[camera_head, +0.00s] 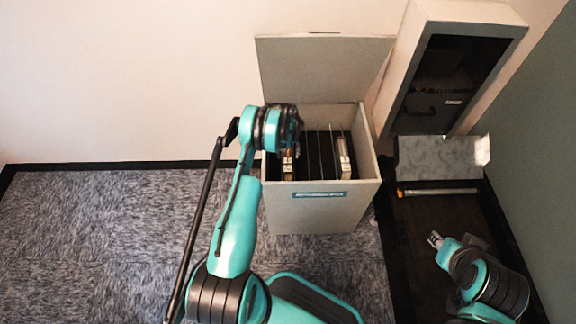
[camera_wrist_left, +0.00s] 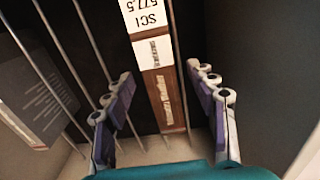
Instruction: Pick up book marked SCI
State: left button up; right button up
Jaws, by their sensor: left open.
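The book marked SCI (camera_wrist_left: 165,98) has a brown spine with a white label reading "SCI 577.5", upside down in the left wrist view. It stands between thin metal dividers. My left gripper (camera_wrist_left: 161,78) is open, with one purple finger on each side of the spine; I cannot tell whether they touch it. In the head view, my left arm's wrist hangs over the left part of the grey bin, and a book (camera_head: 288,166) shows just below it. My right gripper (camera_head: 437,240) is low at the right, away from the bin; its opening is unclear.
The open grey bin (camera_head: 318,215) has a raised lid (camera_head: 322,68) behind it. Another book (camera_head: 344,157) stands in its right part. A grey cabinet with a dark opening (camera_head: 455,75) and a marbled tray (camera_head: 440,160) are at the right. Carpet on the left is clear.

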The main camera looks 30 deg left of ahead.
pick_arm(q)
notch_tip(320, 180, down, 3)
jog(key=shift+f+b, duration=0.1)
jog(key=shift+b, duration=0.35)
jog(key=shift+c, duration=0.6)
grip_shut()
jog(key=shift+r, duration=0.25)
